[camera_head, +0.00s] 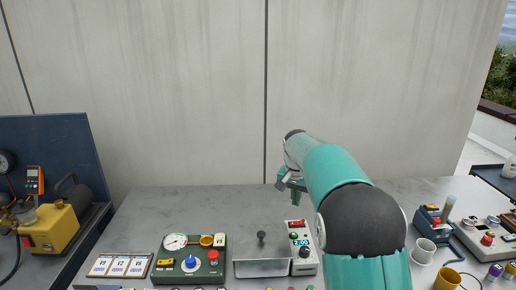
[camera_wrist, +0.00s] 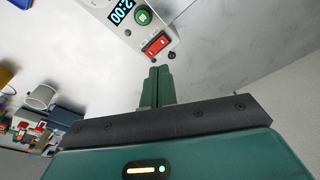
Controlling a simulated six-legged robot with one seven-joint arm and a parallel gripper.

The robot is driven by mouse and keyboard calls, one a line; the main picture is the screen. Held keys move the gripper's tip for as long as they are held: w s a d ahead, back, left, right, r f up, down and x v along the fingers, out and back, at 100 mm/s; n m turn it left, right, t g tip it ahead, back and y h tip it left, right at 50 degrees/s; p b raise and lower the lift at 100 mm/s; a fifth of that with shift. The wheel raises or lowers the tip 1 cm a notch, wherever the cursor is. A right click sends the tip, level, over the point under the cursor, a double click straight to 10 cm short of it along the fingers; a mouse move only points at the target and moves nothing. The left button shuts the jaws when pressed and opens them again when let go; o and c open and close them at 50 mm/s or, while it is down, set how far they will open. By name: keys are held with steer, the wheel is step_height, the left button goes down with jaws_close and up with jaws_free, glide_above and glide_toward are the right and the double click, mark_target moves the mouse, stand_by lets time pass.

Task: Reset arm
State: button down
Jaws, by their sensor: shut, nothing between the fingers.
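My gripper (camera_head: 287,188) is raised over the back of the grey worktop, behind a white control box (camera_head: 301,246). In the wrist view my gripper's two green fingers (camera_wrist: 159,72) are together, with nothing between them. The fingertips point toward the white box (camera_wrist: 113,18), which has a lit display reading 2:00, a green button and a red rocker switch (camera_wrist: 156,44). They look apart from the box. My arm reaches in from the front right in the head view and hides part of the worktop.
Left of the white box are a grey metal tray (camera_head: 262,268) with a dark knob above it, a dark green panel (camera_head: 203,268) and a display card (camera_head: 120,265). A yellow pump (camera_head: 52,226) stands far left. Mugs (camera_head: 423,250) stand at right. The worktop's back left is clear.

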steer(key=s+r+n+t, duration=0.1)
steer(key=s+r, duration=0.4)
steer(key=s, duration=0.4)
steer(key=s+r+n+t, duration=0.1)
steer(key=s+r+n, duration=0.1)
steer(key=s+r, duration=0.6)
steer(key=s+f+n+t, duration=0.1)
steer(key=s+f, duration=0.2)
steer(key=s, duration=0.8)
steer(key=s+f+n+t, duration=0.1)
steer(key=s+f, duration=0.2)
steer(key=s, duration=0.8)
steer(key=shift+f+n+y, duration=0.3)
steer(key=shift+n+y, duration=0.1)
